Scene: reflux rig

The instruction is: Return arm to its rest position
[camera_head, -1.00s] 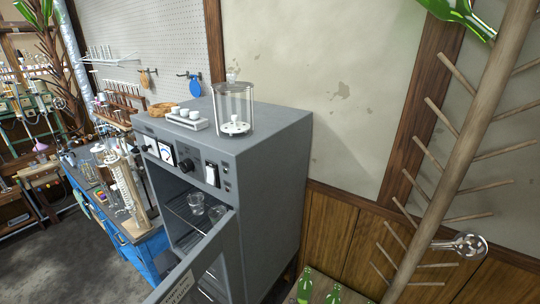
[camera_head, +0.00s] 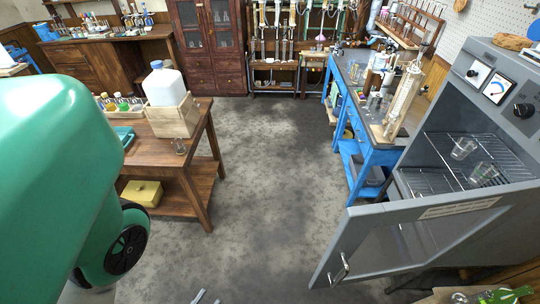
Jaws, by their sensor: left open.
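My left arm, a large green link with a black wheel-like joint, fills the left side of the head view. Two small grey fingertips of my left gripper (camera_head: 206,297) show at the bottom edge, apart, with nothing seen between them. They are over the floor, left of the open oven door (camera_head: 415,243) and clear of it. The rest of this gripper is cut off by the frame. My right gripper is not in view.
The grey oven (camera_head: 493,95) stands open at right, with glass beakers (camera_head: 463,148) on its wire rack. A wooden table (camera_head: 190,160) with a white jug (camera_head: 164,84) is at left. A blue bench (camera_head: 362,155) stands farther back. The concrete floor (camera_head: 265,160) between is clear.

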